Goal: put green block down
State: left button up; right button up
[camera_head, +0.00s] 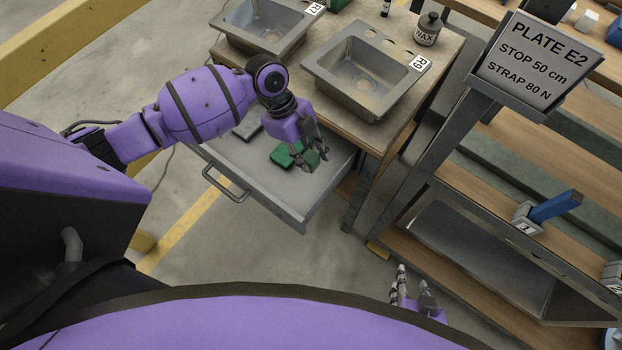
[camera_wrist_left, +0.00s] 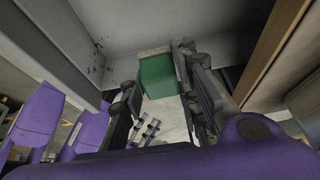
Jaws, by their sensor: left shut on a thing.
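My left gripper (camera_head: 318,158) is over the right part of an open grey drawer (camera_head: 236,160), shut on a green block (camera_head: 311,158). In the left wrist view the green block (camera_wrist_left: 158,76) sits between the two fingers (camera_wrist_left: 162,98), near a grey metal wall. I cannot tell whether it touches the drawer floor. Another green piece (camera_head: 283,155) shows in the drawer just left of the held block; the gripper partly covers this area. My right gripper (camera_head: 412,284) is low at the bottom of the head view, empty, with its fingers apart.
A grey item (camera_head: 248,127) lies at the drawer's back left. The drawer handle (camera_head: 225,186) sticks out in front. A rack (camera_head: 470,215) with a sign (camera_head: 535,62) and a blue-handled item (camera_head: 555,206) stands at right.

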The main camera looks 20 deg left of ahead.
pick_arm(q)
notch_tip(320, 180, down, 6)
jog(key=shift+s+r, duration=0.1)
jog(key=shift+s, duration=0.05)
jog(key=shift+f, duration=2.4)
pick_arm(e)
jog(key=shift+s+d+f, duration=0.3)
jog(key=shift+s, duration=0.05)
pick_arm(q)
jog(key=shift+f, duration=0.1)
jog(key=o, duration=1)
pick_arm(e)
jog(key=shift+a, duration=0.15)
jog(key=shift+w, duration=0.15)
